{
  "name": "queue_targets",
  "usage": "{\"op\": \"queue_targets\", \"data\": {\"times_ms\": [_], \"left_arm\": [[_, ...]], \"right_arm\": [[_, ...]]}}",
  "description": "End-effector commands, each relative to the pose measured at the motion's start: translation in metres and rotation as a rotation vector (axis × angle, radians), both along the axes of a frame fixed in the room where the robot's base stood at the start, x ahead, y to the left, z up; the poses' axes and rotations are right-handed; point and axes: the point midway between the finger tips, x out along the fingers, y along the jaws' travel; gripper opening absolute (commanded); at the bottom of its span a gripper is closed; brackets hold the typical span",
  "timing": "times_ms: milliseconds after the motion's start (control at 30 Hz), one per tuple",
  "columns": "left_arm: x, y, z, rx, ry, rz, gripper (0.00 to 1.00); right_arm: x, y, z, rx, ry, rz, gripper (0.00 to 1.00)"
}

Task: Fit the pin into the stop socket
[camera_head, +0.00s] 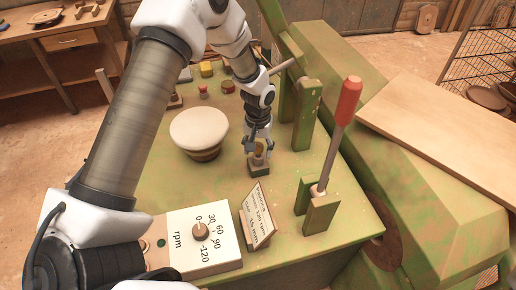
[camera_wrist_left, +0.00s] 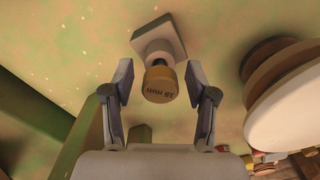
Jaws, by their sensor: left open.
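The pin (camera_wrist_left: 160,88) has a brass-coloured round head marked "15 mm". It stands end-on toward the left wrist camera, at a pale square block (camera_wrist_left: 157,36) that looks like the stop socket. A darker neck shows between head and block; how deep the pin sits in it I cannot tell. My left gripper (camera_wrist_left: 159,78) is open, with one finger on each side of the pin's head and visible gaps to it. In the head view my left gripper (camera_head: 259,150) points down over the small dark block (camera_head: 259,171) on the green panel. My right gripper is not in view.
In front are a printed card (camera_head: 258,215) and an rpm dial (camera_head: 200,231). Small buttons (camera_head: 204,90) lie behind.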

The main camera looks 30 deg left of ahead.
Motion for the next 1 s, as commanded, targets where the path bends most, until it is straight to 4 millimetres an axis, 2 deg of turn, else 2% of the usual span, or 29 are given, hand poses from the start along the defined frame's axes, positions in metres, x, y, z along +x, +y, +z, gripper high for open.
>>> {"op": "queue_targets", "data": {"times_ms": [167, 400, 500, 667, 1000], "left_arm": [[0.001, 0.000, 0.028, -0.001, -0.006, 0.000, 0.57], [0.001, 0.000, 0.090, -0.001, -0.007, 0.001, 0.57], [0.001, 0.000, 0.109, 0.000, -0.004, 0.001, 0.57], [0.000, 0.000, 0.121, -0.001, -0.001, 0.000, 0.57], [0.000, 0.000, 0.122, 0.000, 0.000, 0.000, 0.57]], "right_arm": [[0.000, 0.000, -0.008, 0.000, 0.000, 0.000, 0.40], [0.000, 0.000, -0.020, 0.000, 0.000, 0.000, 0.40], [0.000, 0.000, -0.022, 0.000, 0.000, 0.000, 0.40], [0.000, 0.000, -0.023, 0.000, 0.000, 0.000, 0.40], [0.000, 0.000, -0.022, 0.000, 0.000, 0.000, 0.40]]}}
